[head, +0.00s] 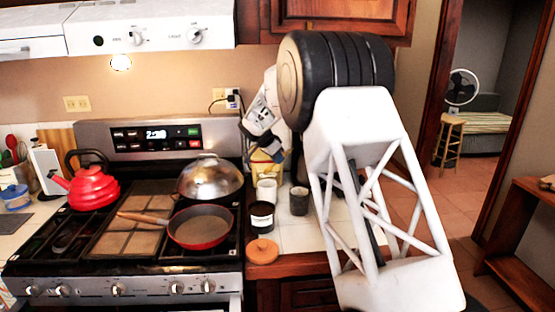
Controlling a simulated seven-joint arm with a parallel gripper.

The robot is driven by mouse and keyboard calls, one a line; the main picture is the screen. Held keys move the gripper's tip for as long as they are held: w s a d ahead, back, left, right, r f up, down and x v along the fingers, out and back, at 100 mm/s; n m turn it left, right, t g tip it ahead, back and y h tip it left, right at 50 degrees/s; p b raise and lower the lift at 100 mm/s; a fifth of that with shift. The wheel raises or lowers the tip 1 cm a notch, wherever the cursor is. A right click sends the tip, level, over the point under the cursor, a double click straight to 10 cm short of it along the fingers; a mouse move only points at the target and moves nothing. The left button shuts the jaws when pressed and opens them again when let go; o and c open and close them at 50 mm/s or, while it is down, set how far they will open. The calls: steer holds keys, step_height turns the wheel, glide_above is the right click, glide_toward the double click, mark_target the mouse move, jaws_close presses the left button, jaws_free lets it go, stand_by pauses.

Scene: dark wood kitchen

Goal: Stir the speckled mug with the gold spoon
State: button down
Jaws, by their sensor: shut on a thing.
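My gripper (273,150) hangs over the counter to the right of the stove, seen small and partly behind my own arm. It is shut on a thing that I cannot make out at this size. I cannot pick out the gold spoon clearly. A dark grey mug (299,202), which looks like the speckled one, stands upright on the white tiles, below and a little right of my gripper. Its inside cannot be seen well.
A white cup (266,191), a black-and-white jar (261,218) and a yellow container (264,170) crowd the counter left of the mug. A round wooden lid (262,251) lies at the front. The stove holds a red pan (200,228), domed lid (210,177) and red kettle (92,188).

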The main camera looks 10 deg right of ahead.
steer(key=h, duration=0.1)
steer(key=a+r+t+h, duration=0.1)
steer(key=shift+s+a+r+t+h, duration=0.1)
steer(key=shift+s+r+t+h, duration=0.2)
steer(key=shift+h, duration=0.1)
steer(key=shift+a+r+t+h, duration=0.7)
steer(key=shift+a+r+h, duration=0.2)
steer(key=shift+h, duration=0.1)
steer(key=shift+f, duration=0.15)
step_height(320, 180, down, 12)
steer(key=shift+f, duration=0.25)
stand_by(1.1)
stand_by(0.4)
steer(key=shift+d, duration=0.25)
